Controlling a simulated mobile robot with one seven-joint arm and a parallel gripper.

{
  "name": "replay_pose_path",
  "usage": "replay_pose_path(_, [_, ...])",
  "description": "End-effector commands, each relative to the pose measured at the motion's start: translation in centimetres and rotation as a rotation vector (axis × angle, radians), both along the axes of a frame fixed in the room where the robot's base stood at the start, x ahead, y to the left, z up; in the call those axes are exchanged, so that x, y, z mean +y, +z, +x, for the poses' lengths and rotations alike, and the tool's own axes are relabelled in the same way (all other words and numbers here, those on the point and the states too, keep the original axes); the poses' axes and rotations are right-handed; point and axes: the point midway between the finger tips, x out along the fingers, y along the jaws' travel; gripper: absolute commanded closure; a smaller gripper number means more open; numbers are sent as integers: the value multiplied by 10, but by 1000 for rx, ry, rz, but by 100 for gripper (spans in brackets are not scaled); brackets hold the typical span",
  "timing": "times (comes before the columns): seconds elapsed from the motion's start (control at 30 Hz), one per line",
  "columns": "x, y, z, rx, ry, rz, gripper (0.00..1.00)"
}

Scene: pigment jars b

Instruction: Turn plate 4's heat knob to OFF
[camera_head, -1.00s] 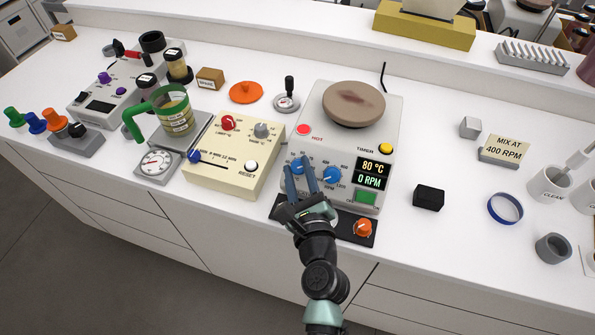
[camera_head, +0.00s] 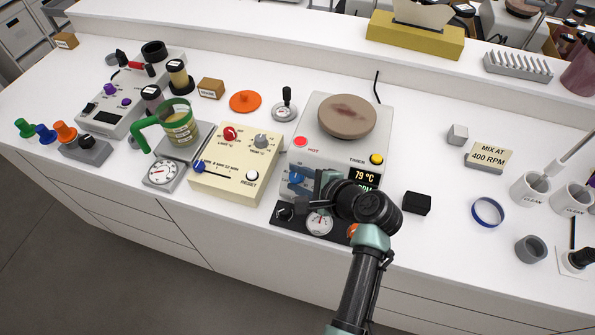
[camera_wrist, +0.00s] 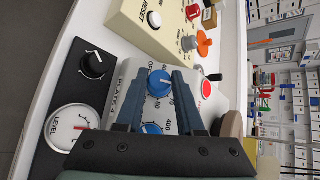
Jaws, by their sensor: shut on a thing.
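Plate 4, a grey hot plate (camera_head: 297,150) with a round brown top (camera_head: 347,116), stands at the middle of the bench. Its display (camera_head: 365,177) reads 79 °C; the line below is mostly hidden by my wrist. The blue heat knob (camera_wrist: 160,82) sits between my two fingers in the wrist view, and my gripper (camera_wrist: 158,76) is shut on it. The knob's white pointer line shows, but its exact setting is too small to read. A second blue knob (camera_wrist: 152,128) sits nearer the palm, partly hidden. In the head view my gripper (camera_head: 304,182) reaches in from the right.
A black panel (camera_head: 290,228) with a black knob (camera_wrist: 94,64) and a LEVEL dial (camera_wrist: 73,127) lies in front of the plate. A cream box (camera_head: 215,180) stands close on the left. A black block (camera_head: 417,203) sits to the right, with bare bench around it.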

Motion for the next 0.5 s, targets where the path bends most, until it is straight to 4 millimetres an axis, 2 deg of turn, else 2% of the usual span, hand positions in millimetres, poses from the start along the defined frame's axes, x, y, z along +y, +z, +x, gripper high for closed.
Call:
replay_pose_path(0.03, [-1,6,2,8,29,-30,100])
replay_pose_path(0.5, [0,7,4,108,343,-336,100])
